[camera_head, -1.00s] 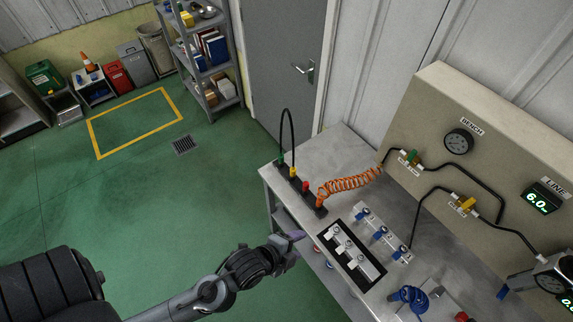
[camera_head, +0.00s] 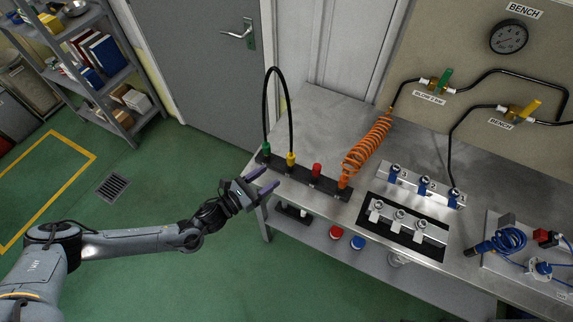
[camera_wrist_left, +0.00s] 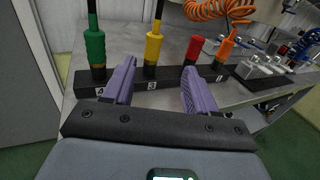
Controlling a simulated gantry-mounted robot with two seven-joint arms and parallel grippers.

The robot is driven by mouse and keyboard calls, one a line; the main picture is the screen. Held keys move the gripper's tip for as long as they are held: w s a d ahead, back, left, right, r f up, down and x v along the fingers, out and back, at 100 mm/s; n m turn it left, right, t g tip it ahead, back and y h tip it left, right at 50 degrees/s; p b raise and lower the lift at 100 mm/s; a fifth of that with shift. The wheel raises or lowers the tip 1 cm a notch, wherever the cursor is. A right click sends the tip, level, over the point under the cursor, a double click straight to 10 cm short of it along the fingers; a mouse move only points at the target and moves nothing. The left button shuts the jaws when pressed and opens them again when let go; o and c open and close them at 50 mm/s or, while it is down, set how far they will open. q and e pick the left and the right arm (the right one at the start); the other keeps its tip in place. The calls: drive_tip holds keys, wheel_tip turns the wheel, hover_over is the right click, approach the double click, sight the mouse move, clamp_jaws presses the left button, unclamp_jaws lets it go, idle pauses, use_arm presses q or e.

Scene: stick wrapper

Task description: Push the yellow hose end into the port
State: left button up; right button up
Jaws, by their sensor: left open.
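The yellow hose end (camera_head: 291,159) stands upright in a black block (camera_head: 328,188) at the bench's left edge. A black hose (camera_head: 266,95) arches from it to a green end (camera_head: 266,149) in the same block. My left gripper (camera_head: 264,180) is open and empty, just in front of the block. In the left wrist view, the yellow end (camera_wrist_left: 153,48) shows beyond and between the purple fingers (camera_wrist_left: 158,82), apart from both, above a label that looks like 3. I cannot tell which port is meant. My right gripper is not in view.
A red plug (camera_head: 316,170) and an orange coiled hose (camera_head: 368,146) stand in the same block, right of the yellow end. Silver fittings with blue levers (camera_head: 424,186) and a row of silver fittings (camera_head: 399,218) lie right. A blue coiled hose (camera_head: 508,240) lies further right.

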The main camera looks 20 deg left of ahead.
sight(288, 160)
use_arm(q)
drive_tip(key=x, duration=0.5)
drive_tip(key=shift+w+a+r, duration=0.15)
drive_tip(key=shift+w+r, duration=0.15)
drive_tip(key=shift+w, duration=0.05)
drive_tip(key=shift+a+f+b+x, duration=0.1)
drive_tip(key=shift+f+b+x, duration=0.1)
drive_tip(key=shift+x, duration=1.25)
drive_tip(key=shift+a+f+b+x, duration=0.1)
drive_tip(key=shift+f+b+x, duration=0.1)
drive_tip(key=shift+x, duration=1.3)
drive_tip(key=shift+w, duration=0.1)
drive_tip(key=shift+r, duration=0.1)
drive_tip(key=c, duration=1.1)
drive_tip(key=shift+o, duration=0.2)
